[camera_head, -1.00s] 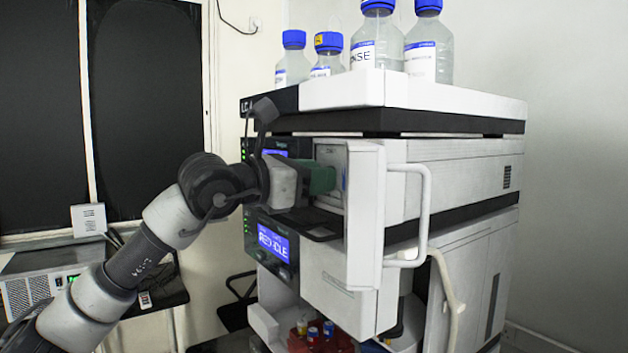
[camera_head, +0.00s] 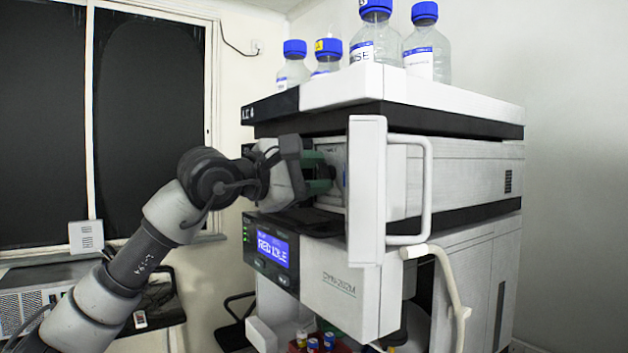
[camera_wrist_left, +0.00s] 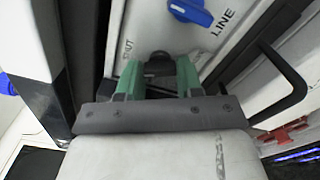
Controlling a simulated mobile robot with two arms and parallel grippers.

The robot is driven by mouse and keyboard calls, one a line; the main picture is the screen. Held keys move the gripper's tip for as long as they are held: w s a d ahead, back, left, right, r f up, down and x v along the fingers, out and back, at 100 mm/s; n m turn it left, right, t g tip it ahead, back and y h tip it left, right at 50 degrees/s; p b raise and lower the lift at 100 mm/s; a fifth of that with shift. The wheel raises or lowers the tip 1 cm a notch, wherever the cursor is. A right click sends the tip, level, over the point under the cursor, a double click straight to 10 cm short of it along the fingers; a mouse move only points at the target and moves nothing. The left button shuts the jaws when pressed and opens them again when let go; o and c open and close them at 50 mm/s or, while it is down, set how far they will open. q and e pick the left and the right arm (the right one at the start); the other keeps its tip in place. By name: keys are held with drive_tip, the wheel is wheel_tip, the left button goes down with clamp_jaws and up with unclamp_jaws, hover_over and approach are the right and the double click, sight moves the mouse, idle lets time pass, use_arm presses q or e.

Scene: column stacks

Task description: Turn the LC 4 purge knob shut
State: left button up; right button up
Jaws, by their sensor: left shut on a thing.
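The instrument stack marked LC 4 (camera_head: 250,112) stands in front of me. Its upper module has a recessed panel behind an open white door (camera_head: 366,200). My left gripper (camera_head: 332,180) reaches into that recess, its green fingers at a dark knob (camera_head: 341,180). In the left wrist view the left gripper (camera_wrist_left: 160,78) is shut on the dark knob (camera_wrist_left: 160,64), its two green fingers on either side. A label reading SHUT (camera_wrist_left: 127,50) is left of the knob. A blue lever (camera_wrist_left: 190,11) near the word LINE sits beyond it. My right gripper is not in view.
The door's white handle (camera_head: 427,190) sticks out right of my gripper. Bottles with blue caps (camera_head: 375,38) stand on top. A display reading RED IDLE (camera_head: 272,248) is below. Small capped vials (camera_head: 312,344) stand at the bottom. A dark bar (camera_wrist_left: 285,75) crosses right of my fingers.

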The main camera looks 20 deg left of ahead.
use_arm(q)
drive_tip(key=m, duration=0.5)
drive_tip(key=shift+m, duration=0.3)
idle(0.4)
drive_tip(key=o, duration=0.7)
drive_tip(key=shift+c, duration=0.2)
